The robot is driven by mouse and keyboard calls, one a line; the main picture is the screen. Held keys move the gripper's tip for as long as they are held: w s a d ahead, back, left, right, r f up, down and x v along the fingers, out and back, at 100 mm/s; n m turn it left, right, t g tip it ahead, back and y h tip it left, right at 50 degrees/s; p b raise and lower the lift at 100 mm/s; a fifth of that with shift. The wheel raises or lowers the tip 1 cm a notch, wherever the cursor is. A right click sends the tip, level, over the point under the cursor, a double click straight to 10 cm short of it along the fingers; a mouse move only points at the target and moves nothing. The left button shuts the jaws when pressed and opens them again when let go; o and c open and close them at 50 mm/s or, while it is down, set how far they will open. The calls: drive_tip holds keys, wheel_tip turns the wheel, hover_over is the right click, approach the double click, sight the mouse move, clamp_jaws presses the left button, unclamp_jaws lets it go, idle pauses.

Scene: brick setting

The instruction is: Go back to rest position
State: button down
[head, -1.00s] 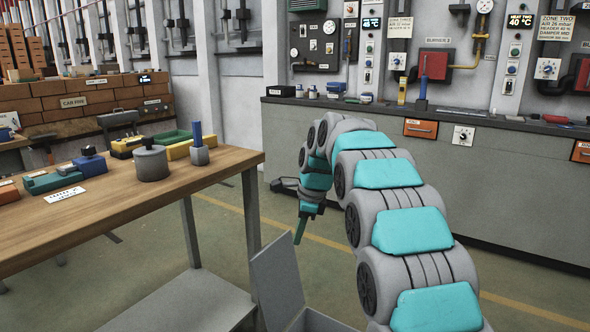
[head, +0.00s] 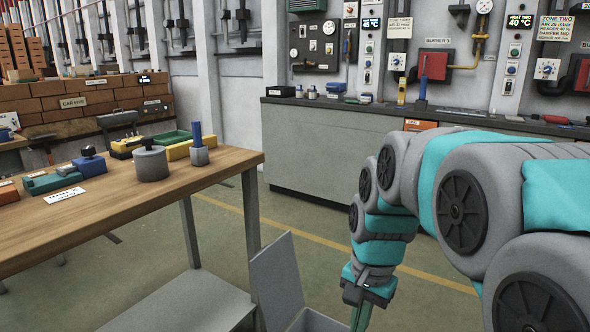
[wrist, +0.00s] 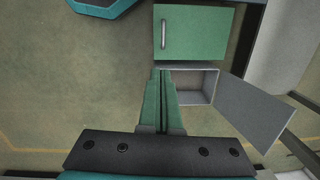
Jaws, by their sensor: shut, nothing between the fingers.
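My gripper (head: 360,318) hangs down at the lower right of the head view, with its fingertips cut off by the bottom edge. In the wrist view my gripper (wrist: 163,72) shows two long green fingers lying side by side, shut with nothing between them. My arm bends across the right side of the head view, clear of the wooden table.
The wooden table (head: 215,172) at left bears several tools and blocks. The grey box's raised lid (head: 276,278) stands near the table leg. A green panel with a handle (wrist: 212,35) adjoins the box. A long grey counter (head: 315,150) runs along the back wall.

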drive_tip(key=s+d+f+n, duration=0.2)
drive_tip(key=s+f+n, duration=0.1)
drive_tip(key=s, duration=0.7)
drive_tip(key=s+d+f+n+g+h, duration=0.1)
drive_tip(key=s+f+n, duration=0.3)
drive_tip(key=s, duration=0.6)
drive_tip(key=shift+s+d+n, duration=0.3)
drive_tip(key=shift+d, duration=0.3)
